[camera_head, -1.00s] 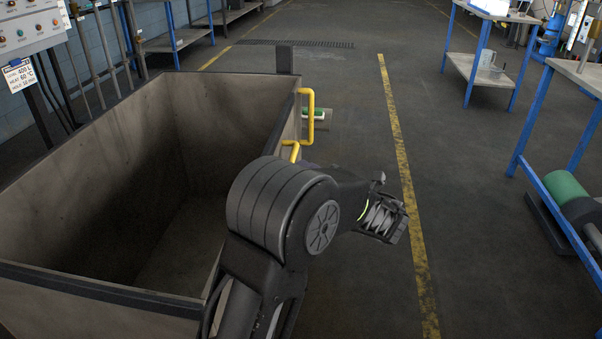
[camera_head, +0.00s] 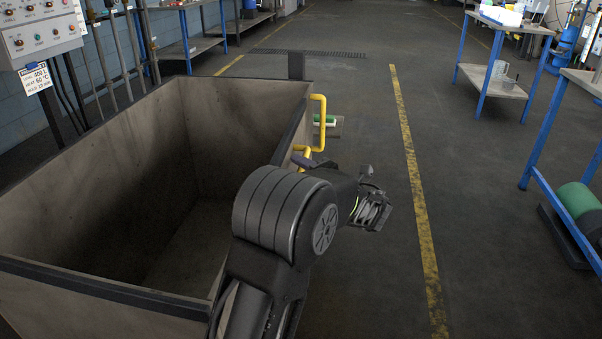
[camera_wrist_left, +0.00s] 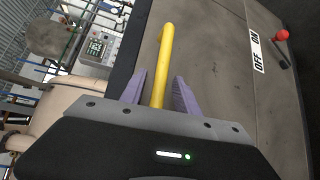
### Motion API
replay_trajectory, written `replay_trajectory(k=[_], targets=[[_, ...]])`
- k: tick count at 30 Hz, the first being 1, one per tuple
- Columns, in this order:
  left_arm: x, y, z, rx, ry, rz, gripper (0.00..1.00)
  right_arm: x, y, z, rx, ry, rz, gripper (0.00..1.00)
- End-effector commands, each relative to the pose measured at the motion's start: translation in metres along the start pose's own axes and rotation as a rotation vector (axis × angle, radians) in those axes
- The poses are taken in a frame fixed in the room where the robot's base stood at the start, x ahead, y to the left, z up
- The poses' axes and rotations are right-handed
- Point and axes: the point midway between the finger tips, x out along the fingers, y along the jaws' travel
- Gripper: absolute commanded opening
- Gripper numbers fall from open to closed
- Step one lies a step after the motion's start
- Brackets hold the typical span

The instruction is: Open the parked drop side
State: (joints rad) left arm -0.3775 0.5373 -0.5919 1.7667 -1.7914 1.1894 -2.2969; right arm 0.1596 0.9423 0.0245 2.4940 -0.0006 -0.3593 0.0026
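The parked cart is an open-topped grey bin with dark rims (camera_head: 110,283). In the head view its right side wall (camera_head: 301,127) stands upright, with a yellow handle (camera_head: 322,125) on its outer face. My left gripper (camera_head: 303,161) is at the lower part of this handle, partly hidden by my own wrist. In the left wrist view the yellow handle (camera_wrist_left: 164,62) runs between the two purple fingers of the left gripper (camera_wrist_left: 158,84). Gaps show on both sides, so the gripper is open around it. My right gripper is not in view.
In the left wrist view a red-knobbed lever (camera_wrist_left: 281,36) and an OFF/ON label (camera_wrist_left: 257,50) are on the grey panel. A control panel (camera_head: 40,32) is at upper left. Blue-framed tables (camera_head: 500,75) stand at right. Floor right of the cart is clear around a yellow line (camera_head: 415,180).

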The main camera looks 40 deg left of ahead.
Motion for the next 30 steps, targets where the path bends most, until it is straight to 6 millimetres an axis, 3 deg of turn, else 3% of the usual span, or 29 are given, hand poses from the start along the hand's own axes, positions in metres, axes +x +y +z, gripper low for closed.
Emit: replay_trajectory(k=[9, 23, 30], targets=[[0.0042, 0.0003, -0.0003, 0.0, 0.001, 0.0, 0.38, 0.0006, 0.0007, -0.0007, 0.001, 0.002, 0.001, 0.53], [0.0039, 0.0001, -0.0003, 0.0, 0.001, 0.0, 0.01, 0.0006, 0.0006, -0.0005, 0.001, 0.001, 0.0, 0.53], [0.0039, 0.0, -0.0003, 0.0, 0.001, 0.0, 0.0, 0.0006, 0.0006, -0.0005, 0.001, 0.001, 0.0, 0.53]])
